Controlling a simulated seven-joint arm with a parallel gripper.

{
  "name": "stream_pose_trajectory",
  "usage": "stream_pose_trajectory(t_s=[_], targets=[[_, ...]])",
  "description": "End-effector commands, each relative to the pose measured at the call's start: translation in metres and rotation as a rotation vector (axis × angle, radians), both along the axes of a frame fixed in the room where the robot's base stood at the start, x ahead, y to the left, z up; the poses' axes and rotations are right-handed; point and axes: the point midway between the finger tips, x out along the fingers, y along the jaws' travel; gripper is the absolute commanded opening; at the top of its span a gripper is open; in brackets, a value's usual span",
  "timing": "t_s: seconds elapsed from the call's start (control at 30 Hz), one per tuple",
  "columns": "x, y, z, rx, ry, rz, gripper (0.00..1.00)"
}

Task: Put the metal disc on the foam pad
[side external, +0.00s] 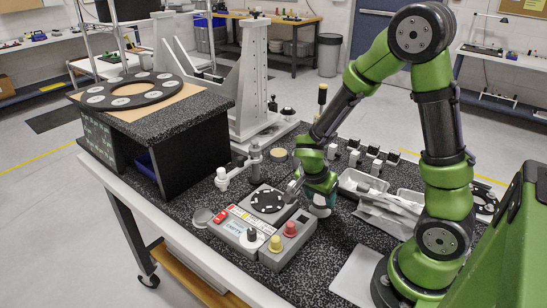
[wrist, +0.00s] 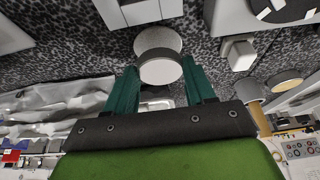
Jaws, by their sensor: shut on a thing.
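My gripper (side external: 318,200) is low over the speckled bench, just right of the grey control box. In the wrist view its two green fingers (wrist: 160,80) are closed on a round pale piece with a dark grey band, which appears to be the metal disc (wrist: 160,71). In the side view the disc is mostly hidden by the fingers. I cannot tell whether it touches the bench. A tan round pad (side external: 278,153), possibly the foam pad, lies behind and left of my gripper. A similar tan round face (wrist: 287,84) shows at the right of the wrist view.
The control box (side external: 262,228) has a black dial plate, red and yellow knobs. A white post fixture (side external: 222,178) stands behind it. A silver round piece (side external: 202,216) lies at its left. Trays (side external: 362,183) and plastic bags lie at right. A black raised stand (side external: 150,128) fills the left.

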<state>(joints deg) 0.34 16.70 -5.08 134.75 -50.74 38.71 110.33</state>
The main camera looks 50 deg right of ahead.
Motion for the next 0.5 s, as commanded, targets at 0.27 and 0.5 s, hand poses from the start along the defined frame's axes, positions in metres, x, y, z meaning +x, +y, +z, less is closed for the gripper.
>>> stream_pose_trajectory(t_s=[0.27, 0.5], targets=[[0.000, 0.000, -0.021, 0.001, -0.001, 0.001, 0.22], [0.000, 0.000, -0.023, 0.001, 0.001, 0.003, 0.22]])
